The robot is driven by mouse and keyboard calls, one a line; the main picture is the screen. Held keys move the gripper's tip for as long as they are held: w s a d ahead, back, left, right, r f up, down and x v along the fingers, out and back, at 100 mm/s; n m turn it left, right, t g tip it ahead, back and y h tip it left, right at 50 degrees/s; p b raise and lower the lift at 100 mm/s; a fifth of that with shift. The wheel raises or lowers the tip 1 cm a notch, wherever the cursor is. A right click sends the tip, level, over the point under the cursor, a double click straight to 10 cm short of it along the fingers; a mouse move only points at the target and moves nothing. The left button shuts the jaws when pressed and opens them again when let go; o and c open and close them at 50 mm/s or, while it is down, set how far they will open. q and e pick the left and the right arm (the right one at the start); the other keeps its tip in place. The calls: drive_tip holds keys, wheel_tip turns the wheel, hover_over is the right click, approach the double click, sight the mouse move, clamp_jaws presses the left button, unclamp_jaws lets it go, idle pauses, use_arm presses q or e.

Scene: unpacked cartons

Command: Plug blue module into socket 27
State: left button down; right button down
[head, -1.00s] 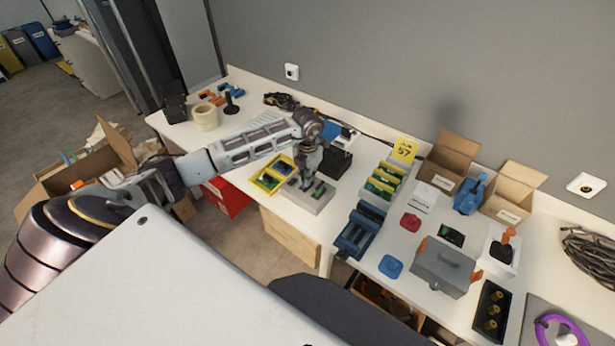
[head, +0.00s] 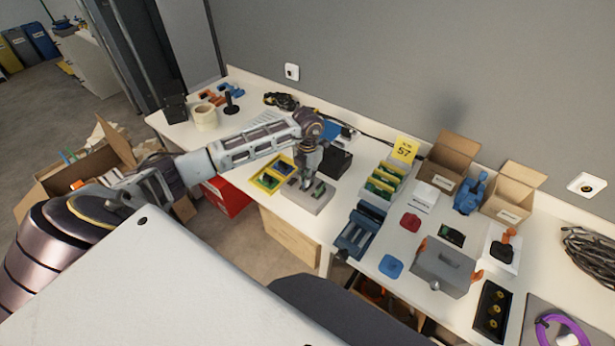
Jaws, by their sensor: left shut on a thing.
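My left gripper (head: 307,175) points down over a grey socket board (head: 313,208) near the table's front edge. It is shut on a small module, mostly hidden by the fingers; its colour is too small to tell. The module is at or just above the board; I cannot tell whether it is seated. Small dark and green parts show on the board beside the fingers. Socket numbers are not readable. A yellow tray (head: 259,183) with blue and green pieces stands just left of the board. My right gripper is not in view.
A black box (head: 337,163) stands close behind the gripper. Free table lies left of the yellow tray.

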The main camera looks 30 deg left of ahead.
use_arm(q)
drive_tip(key=shift+f, duration=0.2)
drive_tip(key=c, duration=1.5)
unclamp_jaws()
wheel_tip(320, 180, up, 12)
